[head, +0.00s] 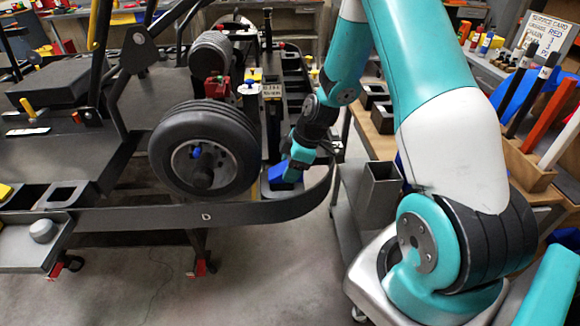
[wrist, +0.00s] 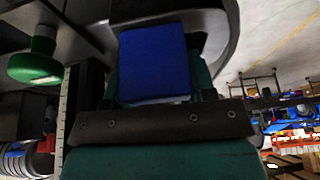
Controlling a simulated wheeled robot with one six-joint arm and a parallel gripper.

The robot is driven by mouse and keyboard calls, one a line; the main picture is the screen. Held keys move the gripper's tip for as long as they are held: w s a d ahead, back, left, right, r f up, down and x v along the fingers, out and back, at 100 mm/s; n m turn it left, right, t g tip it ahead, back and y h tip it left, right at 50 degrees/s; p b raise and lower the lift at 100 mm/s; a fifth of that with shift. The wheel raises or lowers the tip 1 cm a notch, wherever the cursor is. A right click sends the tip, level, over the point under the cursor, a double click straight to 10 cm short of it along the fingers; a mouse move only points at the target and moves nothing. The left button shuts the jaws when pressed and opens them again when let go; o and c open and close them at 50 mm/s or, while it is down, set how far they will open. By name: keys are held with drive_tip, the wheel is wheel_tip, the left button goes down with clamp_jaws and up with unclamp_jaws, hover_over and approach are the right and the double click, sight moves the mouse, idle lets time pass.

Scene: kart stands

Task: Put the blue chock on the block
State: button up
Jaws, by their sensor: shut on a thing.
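The blue chock (head: 283,174) is between the fingers of my gripper (head: 294,164), low inside the curved right end of the kart stand, just right of the large black wheel (head: 205,150). In the wrist view the chock (wrist: 155,62) shows as a plain blue face in front of the dark gripper bar. My gripper is shut on it. The gripper and the stand's rim hide the chock's underside, so I cannot tell whether it touches anything below. I cannot single out which thing is the block.
The stand's curved dark rim (head: 258,214) passes close in front of the chock. A grey open square tube (head: 380,183) stands on the cart to the right. A green round knob (wrist: 35,62) is near in the wrist view. The floor (head: 240,290) in front is clear.

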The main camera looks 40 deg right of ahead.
drive_tip(key=shift+f, duration=0.1)
drive_tip(key=shift+f, duration=0.15)
drive_tip(key=o, duration=0.9)
drive_tip(key=shift+o, duration=0.2)
